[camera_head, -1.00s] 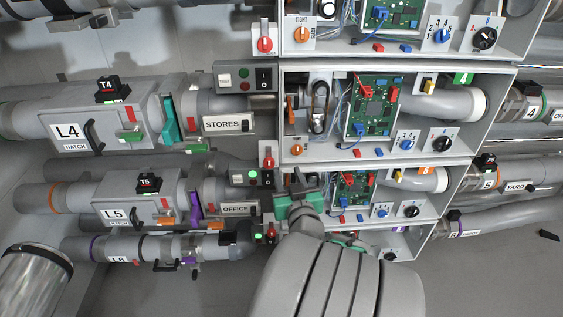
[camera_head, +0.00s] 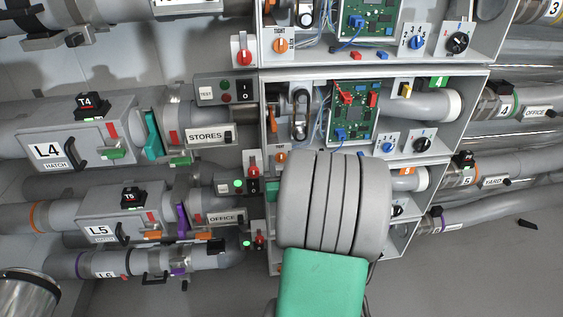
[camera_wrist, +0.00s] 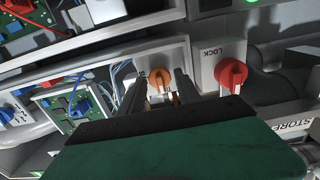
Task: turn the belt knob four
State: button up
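The belt knob of bay four is an orange knob (camera_head: 280,157) on a white plate at the lower left of the box with the green 4 label. In the wrist view the same orange knob (camera_wrist: 160,79) shows between my two dark fingers, its plate lettering partly covered. My gripper (camera_wrist: 160,93) is open, one finger on each side of the knob. Clear gaps seem to show, and I cannot tell whether either finger touches it. In the head view my arm hides most of the gripper.
A red LOCK knob (camera_wrist: 231,74) sits close beside the orange one. The STORES pipe (camera_head: 209,136) lies to the left. Blue wires, a green circuit board (camera_head: 354,110) and the box wall crowd the right. The shelf edge of the box runs close by my gripper.

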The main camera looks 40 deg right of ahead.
jog(key=shift+c, duration=0.2)
grip_shut()
jog(key=shift+m, duration=0.5)
jog(key=m, duration=0.3)
jog(key=shift+m, duration=0.4)
jog(key=m, duration=0.4)
jog(key=shift+p, duration=0.35)
jog(key=m+p, duration=0.1)
jog(key=m, duration=0.8)
jog(key=shift+p, duration=0.4)
